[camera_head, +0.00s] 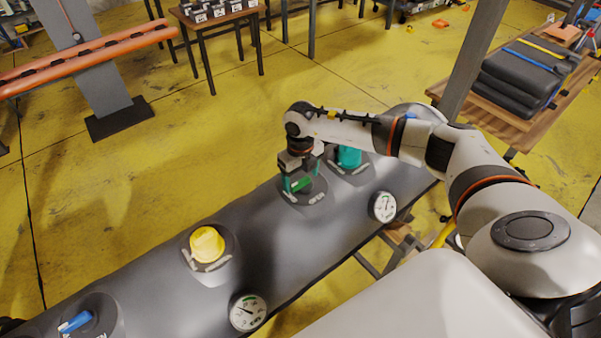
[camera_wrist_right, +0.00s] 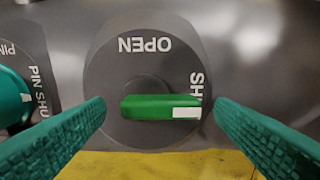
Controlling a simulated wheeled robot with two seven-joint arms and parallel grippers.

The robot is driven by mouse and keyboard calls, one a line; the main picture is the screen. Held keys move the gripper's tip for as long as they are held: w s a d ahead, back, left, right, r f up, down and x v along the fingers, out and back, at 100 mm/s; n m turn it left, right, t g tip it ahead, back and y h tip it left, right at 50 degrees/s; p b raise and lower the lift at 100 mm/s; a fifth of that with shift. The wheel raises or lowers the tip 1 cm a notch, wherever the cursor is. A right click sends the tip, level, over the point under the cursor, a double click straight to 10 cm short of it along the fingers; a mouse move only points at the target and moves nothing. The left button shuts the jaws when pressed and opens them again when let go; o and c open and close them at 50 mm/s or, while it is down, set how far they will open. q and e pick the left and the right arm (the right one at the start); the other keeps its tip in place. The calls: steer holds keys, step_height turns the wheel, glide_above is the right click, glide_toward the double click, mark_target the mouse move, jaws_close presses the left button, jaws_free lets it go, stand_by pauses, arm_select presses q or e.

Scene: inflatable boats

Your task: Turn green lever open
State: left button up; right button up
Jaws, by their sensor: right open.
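The green lever (camera_head: 304,184) sits on a round dark dial on the grey inflatable tube (camera_head: 290,235). In the right wrist view the green lever (camera_wrist_right: 150,107) lies level, its white-marked end pointing right, below the partly hidden word starting "SH". "OPEN" is printed at the top of the dial (camera_wrist_right: 145,70). My right gripper (camera_head: 297,180) is over the dial, pointing down. In the wrist view its teal fingers (camera_wrist_right: 160,104) are apart, one on each side of the lever's ends, with gaps between. My left gripper is not in view.
A teal valve (camera_head: 349,157) stands just beyond, and a yellow knob (camera_head: 207,244) and a blue lever (camera_head: 76,322) sit nearer left. Gauges (camera_head: 383,207) and (camera_head: 248,312) lie along the tube's side. A wooden table (camera_head: 440,93) with folded dark boats is at the right.

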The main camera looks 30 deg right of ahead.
steer(key=shift+f, duration=0.6)
steer(key=c, duration=1)
steer(key=shift+f+n+b, duration=0.1)
steer(key=shift+n+b, duration=0.6)
steer(key=shift+b, duration=0.15)
steer(key=n+b, duration=0.7)
steer(key=b, duration=0.1)
steer(key=s+d+n+b, duration=0.1)
steer(key=n+b, duration=0.2)
steer(key=n, duration=0.1)
steer(key=shift+s+n+b, duration=0.1)
steer(key=shift+n+b, duration=0.2)
steer(key=shift+b, duration=0.1)
steer(key=shift+d+n+b, duration=0.1)
steer(key=shift+n+b, duration=0.9)
steer(key=shift+n, duration=0.2)
steer(key=shift+d+n+b, duration=0.2)
steer(key=shift+n+b, duration=0.65)
steer(key=shift+n, duration=0.35)
steer(key=shift+r, duration=0.2)
steer(key=shift+n, duration=0.3)
